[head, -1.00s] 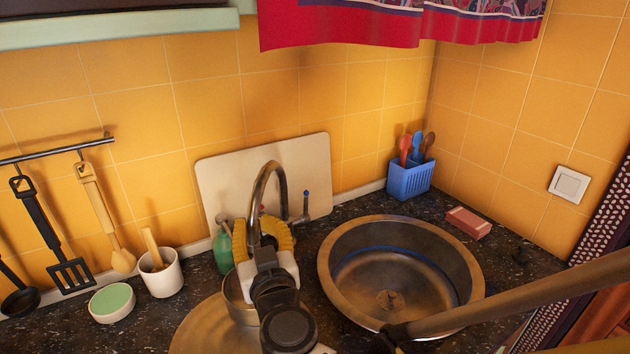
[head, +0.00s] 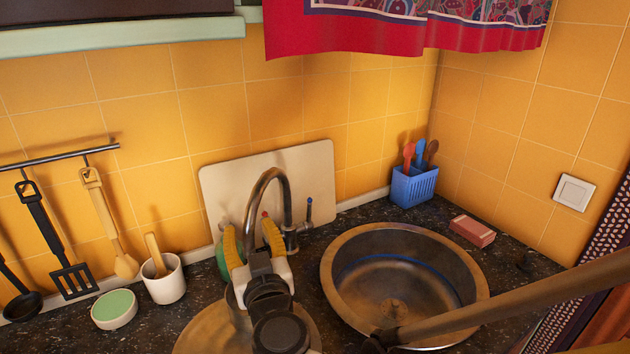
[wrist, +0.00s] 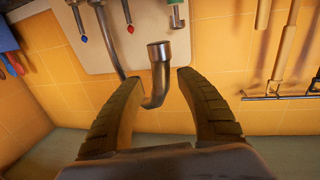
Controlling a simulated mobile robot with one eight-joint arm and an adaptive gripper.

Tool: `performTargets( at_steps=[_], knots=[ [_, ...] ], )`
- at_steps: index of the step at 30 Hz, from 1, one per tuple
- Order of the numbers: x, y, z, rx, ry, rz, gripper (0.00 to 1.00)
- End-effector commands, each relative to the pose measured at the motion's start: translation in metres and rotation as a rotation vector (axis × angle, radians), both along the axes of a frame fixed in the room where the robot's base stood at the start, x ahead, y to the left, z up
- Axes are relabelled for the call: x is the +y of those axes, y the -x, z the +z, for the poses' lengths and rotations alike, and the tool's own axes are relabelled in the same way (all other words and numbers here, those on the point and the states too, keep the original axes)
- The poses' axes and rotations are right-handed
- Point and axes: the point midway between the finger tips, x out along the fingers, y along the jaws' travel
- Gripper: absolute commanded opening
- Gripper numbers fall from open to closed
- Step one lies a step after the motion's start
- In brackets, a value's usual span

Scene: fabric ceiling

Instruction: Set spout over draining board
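The curved metal spout (head: 269,178) rises from the tap behind the sink and bends over to the left, its outlet end toward the round metal draining board (head: 192,338). My gripper (head: 252,238) is around the spout's downturned end, one yellow finger on each side. In the wrist view the spout (wrist: 160,75) lies between the two fingers (wrist: 163,92), with visible gaps, so the gripper is open. My gripper and wrist cover much of the draining board and a metal pot (head: 236,308) on it.
The round sink basin (head: 455,260) is right of my gripper. A cutting board (head: 315,165) leans on the wall behind the tap. A green bottle (head: 222,262) stands close left of my gripper. A white cup (head: 167,284), green-topped dish (head: 114,309), blue cutlery holder (head: 414,187) and pink sponge (head: 472,231) stand around.

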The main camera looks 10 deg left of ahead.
Motion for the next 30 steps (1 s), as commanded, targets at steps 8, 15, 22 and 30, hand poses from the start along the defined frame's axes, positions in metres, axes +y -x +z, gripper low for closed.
performTargets(
  at_steps=[8, 15, 22, 30],
  knots=[
    [-0.011, 0.022, 0.000, 0.000, 0.000, 0.000, 0.43],
    [-0.035, 0.071, 0.000, 0.000, 0.000, 0.003, 0.43],
    [-0.050, 0.102, 0.000, 0.000, 0.000, 0.002, 0.43],
    [-0.054, 0.107, 0.000, 0.000, 0.000, 0.000, 0.43]
  ],
)
